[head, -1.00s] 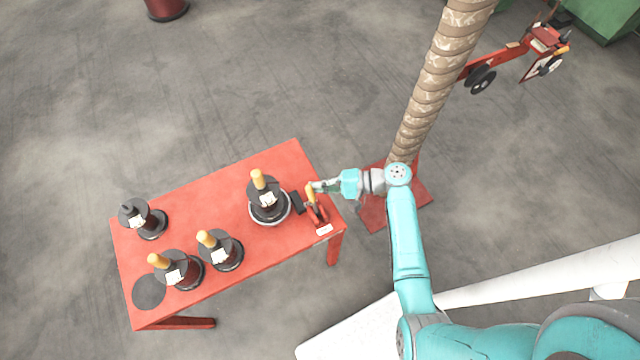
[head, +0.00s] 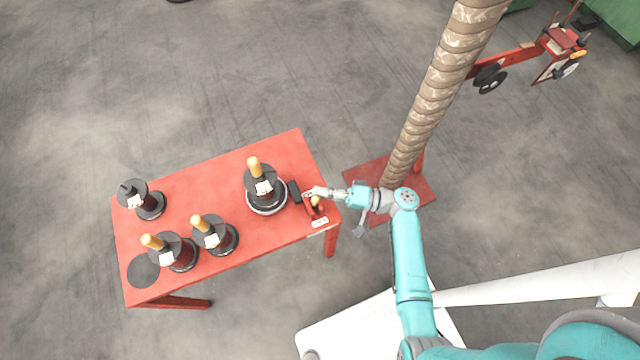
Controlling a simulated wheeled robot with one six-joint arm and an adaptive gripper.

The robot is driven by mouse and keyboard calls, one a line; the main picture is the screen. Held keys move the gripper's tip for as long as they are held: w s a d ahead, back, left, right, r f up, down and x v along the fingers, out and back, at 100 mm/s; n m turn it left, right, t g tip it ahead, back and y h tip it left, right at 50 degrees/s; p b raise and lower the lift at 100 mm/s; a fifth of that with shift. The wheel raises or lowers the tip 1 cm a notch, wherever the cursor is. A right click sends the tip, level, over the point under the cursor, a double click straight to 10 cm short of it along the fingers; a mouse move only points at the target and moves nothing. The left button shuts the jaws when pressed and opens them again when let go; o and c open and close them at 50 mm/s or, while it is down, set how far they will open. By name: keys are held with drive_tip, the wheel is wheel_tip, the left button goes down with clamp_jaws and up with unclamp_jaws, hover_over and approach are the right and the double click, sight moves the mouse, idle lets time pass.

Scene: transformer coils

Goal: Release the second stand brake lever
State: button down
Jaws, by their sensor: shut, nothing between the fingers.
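A small brake lever with a yellow handle (head: 316,202) stands on a red bracket (head: 311,212) at the right end of the red table (head: 220,185). The handle looks short and leans toward the front edge. My gripper (head: 321,192) reaches in from the right and is shut, with its tip right at the far end of the handle. Whether it touches the handle is too small to tell. The black spool (head: 265,188) with a yellow top stands on a pale ring just left of the bracket.
Several more dark spools (head: 183,252) stand on the left part of the table, beside an empty black disc (head: 144,271). A thick wrapped brown column (head: 430,95) rises right of my gripper from a red base plate (head: 352,172). A red machine arm (head: 520,58) is at upper right.

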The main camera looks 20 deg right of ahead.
drive_tip(key=s, duration=0.2)
drive_tip(key=shift+s+f, duration=0.25)
drive_tip(key=shift+s, duration=0.1)
drive_tip(key=shift+s+a+f, duration=0.15)
drive_tip(key=shift+s+f, duration=0.05)
idle(0.4)
drive_tip(key=w+d+r, duration=0.1)
drive_tip(key=w+r, duration=0.1)
drive_tip(key=w, duration=0.2)
drive_tip(key=f+v, duration=0.1)
drive_tip(key=v, duration=0.9)
drive_tip(key=shift+w+f, duration=0.15)
drive_tip(key=shift+w, duration=0.1)
drive_tip(key=shift+d, duration=0.15)
